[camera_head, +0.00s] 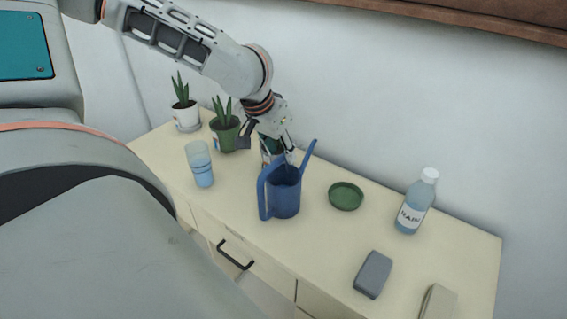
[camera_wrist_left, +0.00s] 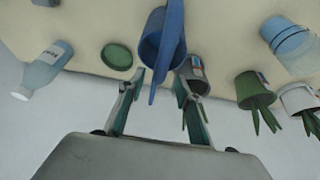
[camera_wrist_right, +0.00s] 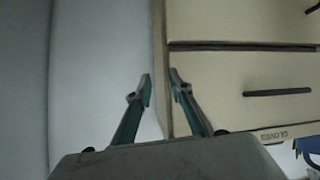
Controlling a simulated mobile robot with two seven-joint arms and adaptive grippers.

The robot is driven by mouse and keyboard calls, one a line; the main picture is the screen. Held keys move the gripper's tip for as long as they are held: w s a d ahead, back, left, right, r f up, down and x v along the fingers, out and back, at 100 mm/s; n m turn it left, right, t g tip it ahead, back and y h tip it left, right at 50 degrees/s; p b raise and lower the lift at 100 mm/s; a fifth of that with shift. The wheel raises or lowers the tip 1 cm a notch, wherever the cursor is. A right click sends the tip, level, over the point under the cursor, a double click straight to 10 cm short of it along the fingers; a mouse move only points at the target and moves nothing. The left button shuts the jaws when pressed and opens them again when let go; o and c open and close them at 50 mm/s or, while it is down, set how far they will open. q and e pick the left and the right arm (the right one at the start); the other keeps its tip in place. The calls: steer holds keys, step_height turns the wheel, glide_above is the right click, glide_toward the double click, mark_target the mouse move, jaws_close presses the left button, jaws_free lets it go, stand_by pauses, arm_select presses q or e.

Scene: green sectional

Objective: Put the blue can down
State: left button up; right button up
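The blue can (camera_head: 285,199) is a watering can with a loop handle on its left and a thin spout on its right. It stands upright on the cream cabinet top. It also shows in the left wrist view (camera_wrist_left: 152,46), with a long blue part reaching toward the camera between the fingers. My left gripper (camera_head: 287,153) is just behind the can. In the left wrist view its fingers (camera_wrist_left: 160,82) are apart, with visible gaps beside the blue part. My right gripper (camera_wrist_right: 160,78) is open and empty, facing the cabinet's drawer side.
On the cabinet top (camera_head: 322,250) are a glass (camera_head: 201,166), two potted plants (camera_head: 184,113) (camera_head: 225,130), a green dish (camera_head: 346,196), a bottle (camera_head: 416,203) and a grey block (camera_head: 373,274). A grey pot (camera_wrist_left: 196,75) stands close beside my left gripper. A wall runs behind.

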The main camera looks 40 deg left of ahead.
mark_target(282, 155)
arm_select(q)
steer(key=shift+x, duration=1.75)
jaws_close()
